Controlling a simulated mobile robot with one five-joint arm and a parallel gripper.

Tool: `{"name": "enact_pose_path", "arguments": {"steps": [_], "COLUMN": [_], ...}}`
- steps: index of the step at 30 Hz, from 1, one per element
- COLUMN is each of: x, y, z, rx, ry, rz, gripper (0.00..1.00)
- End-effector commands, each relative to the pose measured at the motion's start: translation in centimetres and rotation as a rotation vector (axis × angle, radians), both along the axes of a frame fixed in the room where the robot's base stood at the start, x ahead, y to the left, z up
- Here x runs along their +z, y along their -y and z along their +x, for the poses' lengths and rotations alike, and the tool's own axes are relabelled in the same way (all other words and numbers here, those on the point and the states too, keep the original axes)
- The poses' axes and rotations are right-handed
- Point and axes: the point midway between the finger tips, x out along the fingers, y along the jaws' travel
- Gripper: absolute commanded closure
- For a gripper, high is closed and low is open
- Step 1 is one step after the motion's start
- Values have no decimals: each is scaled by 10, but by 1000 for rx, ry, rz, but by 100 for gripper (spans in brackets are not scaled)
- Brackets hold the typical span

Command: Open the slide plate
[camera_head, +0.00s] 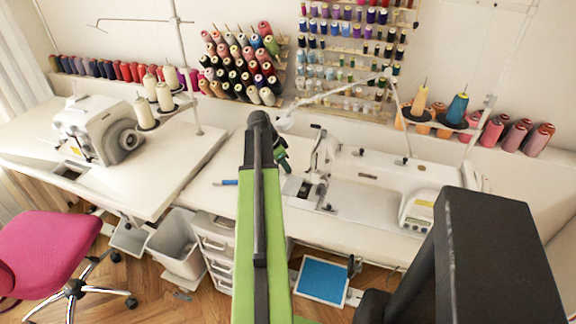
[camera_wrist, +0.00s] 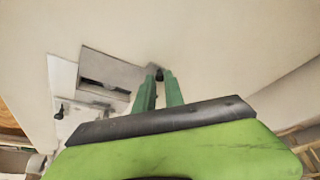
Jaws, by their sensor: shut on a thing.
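The slide plate (camera_wrist: 125,72) is a flat grey metal piece in the pale machine bed in the wrist view. In the head view my gripper (camera_head: 284,163) is low over the table, left of the white sewing machine (camera_head: 380,172). Its fingertips are partly hidden by my arm. The grey plate area (camera_head: 298,187) lies under the needle end.
A blue object (camera_head: 225,183) lies on the table left of my arm. Another machine (camera_head: 98,130) stands on the left table. Thread racks line the wall. A pink chair (camera_head: 48,245) and a grey bin (camera_head: 177,245) stand below.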

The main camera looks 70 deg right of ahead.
Motion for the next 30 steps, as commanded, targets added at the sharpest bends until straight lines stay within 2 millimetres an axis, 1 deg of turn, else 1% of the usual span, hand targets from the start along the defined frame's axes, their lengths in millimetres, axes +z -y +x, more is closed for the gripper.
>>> {"name": "enact_pose_path", "arguments": {"steps": [1, 3, 5, 12, 13, 17, 26, 30], "x": [0, 0, 0, 0, 0, 0, 0, 8], "y": [3, 3, 3, 4, 5, 5, 6, 4], "z": [11, 18, 19, 13, 13, 11, 9, 11], "rx": [7, 5, 3, -7, -8, -10, -12, -11], "ry": [0, 1, 0, 0, 1, 1, 0, 0], "rz": [-3, -2, -1, 1, 1, 1, 1, 1], "gripper": [100, 100, 100, 100, 83, 66, 65, 65]}}
